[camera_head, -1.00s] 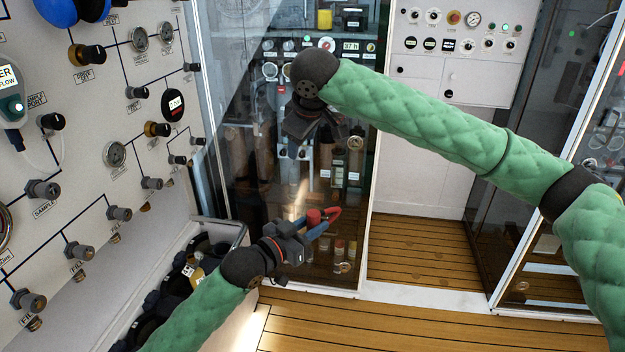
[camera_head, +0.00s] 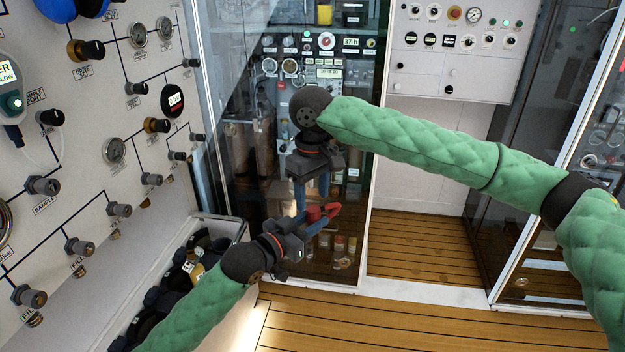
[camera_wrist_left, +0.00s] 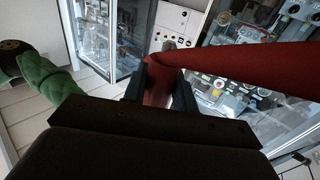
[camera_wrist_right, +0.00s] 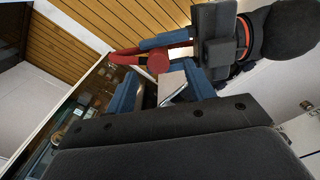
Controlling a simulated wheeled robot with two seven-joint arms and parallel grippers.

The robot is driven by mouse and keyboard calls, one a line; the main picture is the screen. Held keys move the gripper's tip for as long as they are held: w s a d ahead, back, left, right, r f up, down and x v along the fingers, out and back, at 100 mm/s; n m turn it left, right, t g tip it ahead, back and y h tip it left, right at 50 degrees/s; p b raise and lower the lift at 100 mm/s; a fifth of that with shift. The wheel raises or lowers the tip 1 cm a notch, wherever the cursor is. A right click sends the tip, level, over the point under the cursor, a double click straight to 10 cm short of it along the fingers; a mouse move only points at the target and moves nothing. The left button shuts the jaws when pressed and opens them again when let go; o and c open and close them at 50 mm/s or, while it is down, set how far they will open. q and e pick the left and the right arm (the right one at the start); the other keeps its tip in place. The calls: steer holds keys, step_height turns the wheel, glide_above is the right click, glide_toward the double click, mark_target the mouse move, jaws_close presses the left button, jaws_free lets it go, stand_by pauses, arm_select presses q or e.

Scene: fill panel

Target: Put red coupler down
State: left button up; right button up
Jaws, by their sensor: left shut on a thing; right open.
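The red coupler (camera_head: 316,213) is held in the air by my left gripper (camera_head: 318,220), which is shut on it. In the left wrist view the red coupler (camera_wrist_left: 160,84) sits between the fingers, and a long red part runs off to the right. My right gripper (camera_head: 311,203) is open and points down, just above and beside the coupler. In the right wrist view the round red end of the coupler (camera_wrist_right: 158,62) shows by the fingertips of my right gripper (camera_wrist_right: 160,80). I cannot tell whether they touch it.
A panel with valves and gauges (camera_head: 90,150) stands at the left, with a bin of dark items (camera_head: 240,228) below it. A glass-fronted cabinet (camera_head: 235,130) stands behind the grippers. The wooden floor (camera_head: 420,250) is clear at the right.

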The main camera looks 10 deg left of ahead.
mark_target(313, 219)
step_height(313, 219, down, 8)
steer(key=shift+r, duration=0.15)
stand_by(0.3)
steer(key=c, duration=1)
arm_select(q)
steer(key=o, duration=1.1)
arm_select(e)
steer(key=shift+c, duration=0.6)
